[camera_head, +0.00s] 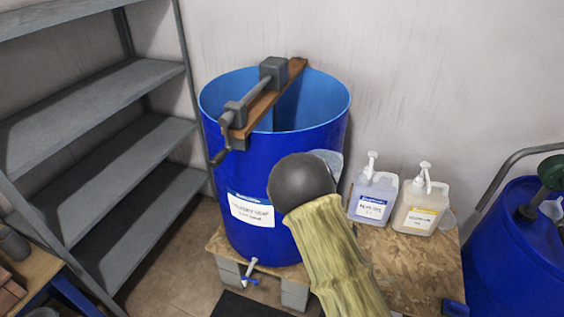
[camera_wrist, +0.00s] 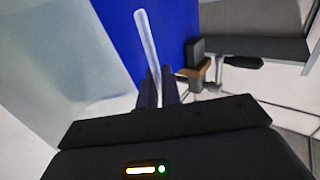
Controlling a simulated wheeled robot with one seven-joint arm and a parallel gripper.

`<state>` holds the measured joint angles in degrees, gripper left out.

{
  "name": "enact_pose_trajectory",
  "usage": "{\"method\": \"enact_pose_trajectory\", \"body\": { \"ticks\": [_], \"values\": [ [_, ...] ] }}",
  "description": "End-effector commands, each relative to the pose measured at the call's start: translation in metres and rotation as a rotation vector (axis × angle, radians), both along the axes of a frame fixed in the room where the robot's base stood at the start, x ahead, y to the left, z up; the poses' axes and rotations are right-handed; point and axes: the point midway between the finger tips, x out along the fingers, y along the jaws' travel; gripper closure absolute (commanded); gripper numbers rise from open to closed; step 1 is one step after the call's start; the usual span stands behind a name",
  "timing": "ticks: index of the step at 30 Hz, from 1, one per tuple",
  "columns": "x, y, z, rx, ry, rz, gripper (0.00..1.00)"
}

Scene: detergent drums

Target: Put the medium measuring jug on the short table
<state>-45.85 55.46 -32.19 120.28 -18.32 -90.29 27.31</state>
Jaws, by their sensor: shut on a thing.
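My gripper (camera_wrist: 160,90) is shut on a clear, pale strip (camera_wrist: 147,42), which looks like part of the measuring jug. In the head view a small translucent piece of the jug (camera_head: 331,160) shows beside my dark wrist, in front of the blue drum; my arm hides the rest. I cannot tell its size or markings. A chipboard top (camera_head: 440,268) spreads at the right, and a wooden table (camera_head: 38,266) stands at the lower left. I cannot tell which is the short table.
An open blue drum (camera_head: 236,170) with a crank across its rim stands behind my arm. Grey shelves (camera_head: 95,90) fill the left; another blue drum (camera_head: 515,245) is at right.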

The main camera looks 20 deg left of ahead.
Motion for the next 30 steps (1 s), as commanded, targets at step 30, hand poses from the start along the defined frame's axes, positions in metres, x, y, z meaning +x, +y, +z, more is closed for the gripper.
{"method": "enact_pose_trajectory", "body": {
  "ticks": [30],
  "values": [
    [-0.090,-0.291,-0.232,-0.002,-0.001,-0.805,1.00]
  ]
}}
